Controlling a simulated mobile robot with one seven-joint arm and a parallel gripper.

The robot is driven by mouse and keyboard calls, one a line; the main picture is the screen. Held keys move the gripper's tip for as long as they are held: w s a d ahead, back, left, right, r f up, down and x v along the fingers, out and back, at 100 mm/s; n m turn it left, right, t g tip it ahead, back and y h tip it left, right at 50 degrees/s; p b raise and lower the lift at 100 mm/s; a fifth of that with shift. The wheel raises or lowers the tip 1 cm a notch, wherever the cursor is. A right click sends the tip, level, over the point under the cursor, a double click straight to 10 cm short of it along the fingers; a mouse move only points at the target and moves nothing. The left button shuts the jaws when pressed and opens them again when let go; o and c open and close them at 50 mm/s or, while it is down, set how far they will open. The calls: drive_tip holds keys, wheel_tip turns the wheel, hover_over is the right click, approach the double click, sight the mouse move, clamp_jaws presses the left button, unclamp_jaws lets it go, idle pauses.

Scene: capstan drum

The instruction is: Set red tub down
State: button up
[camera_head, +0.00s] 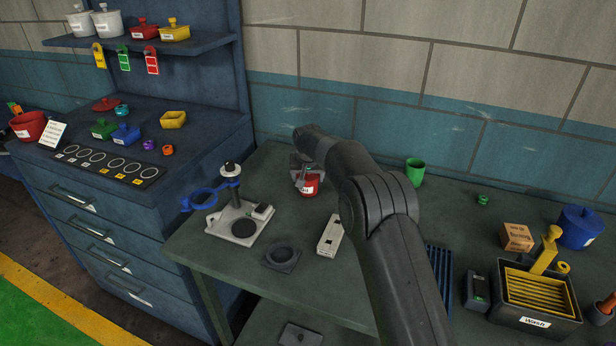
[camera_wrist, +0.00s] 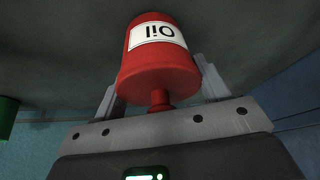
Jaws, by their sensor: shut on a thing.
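The red tub (camera_head: 309,187) has a white label, which reads "Oil" upside down in the wrist view (camera_wrist: 158,62). My gripper (camera_wrist: 160,88) is shut on it, with a finger on each side and the tub's knob toward the palm. In the head view my gripper (camera_head: 304,173) is over the back left part of the grey-green bench (camera_head: 300,233), and my arm hides part of the view there. The tub is at or just above the bench top; I cannot tell whether it touches.
A green cup (camera_head: 415,171) stands to the right. A wash bin (camera_head: 536,308) is farther right.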

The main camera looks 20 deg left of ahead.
drive_tip(key=o, duration=1.2)
drive_tip(key=shift+f, duration=0.1)
drive_tip(key=v, duration=1.2)
